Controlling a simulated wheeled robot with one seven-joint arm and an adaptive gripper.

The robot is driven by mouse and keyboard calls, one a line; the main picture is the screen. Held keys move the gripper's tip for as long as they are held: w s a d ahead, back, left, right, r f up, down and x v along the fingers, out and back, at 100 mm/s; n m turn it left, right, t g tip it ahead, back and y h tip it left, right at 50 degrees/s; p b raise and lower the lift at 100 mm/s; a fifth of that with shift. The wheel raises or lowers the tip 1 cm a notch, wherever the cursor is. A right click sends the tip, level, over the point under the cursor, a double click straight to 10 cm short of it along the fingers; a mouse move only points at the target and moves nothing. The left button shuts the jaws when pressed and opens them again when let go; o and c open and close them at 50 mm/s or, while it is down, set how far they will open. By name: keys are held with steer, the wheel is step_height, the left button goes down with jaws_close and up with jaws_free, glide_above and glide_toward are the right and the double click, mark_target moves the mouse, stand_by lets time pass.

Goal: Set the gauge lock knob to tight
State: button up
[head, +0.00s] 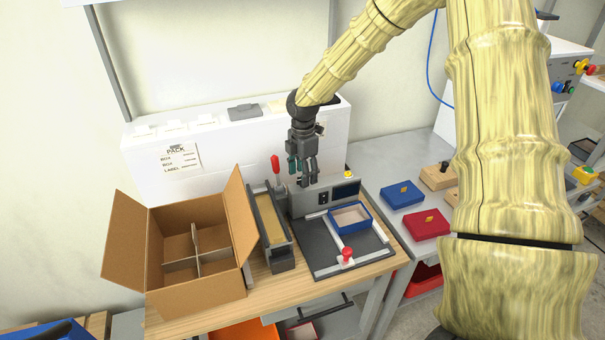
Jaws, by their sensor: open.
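A red knob (347,252) stands on a white block at the front of the dark work plate (318,262). It appears to be the gauge lock knob, on the light gauge bar (334,228). It is too small to tell whether it is loose or tight. My gripper (304,182) is open and points down near the grey control box (312,201), behind and left of the knob and well apart from it. I see nothing between its fingers. A blue-walled open box (368,219) lies on the plate behind the knob.
A red-handled lever (275,163) rises beside the gripper, behind a narrow trough (284,258). An open divided cardboard box (197,300) stands at left. Blue (402,193) and red (427,223) boxes lie on the right bench. The plate's front-left area is clear.

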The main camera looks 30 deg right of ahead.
steer(key=shift+f, duration=0.8)
steer(key=shift+c, duration=0.3)
steer(key=c, duration=1)
steer(key=shift+o, duration=0.2)
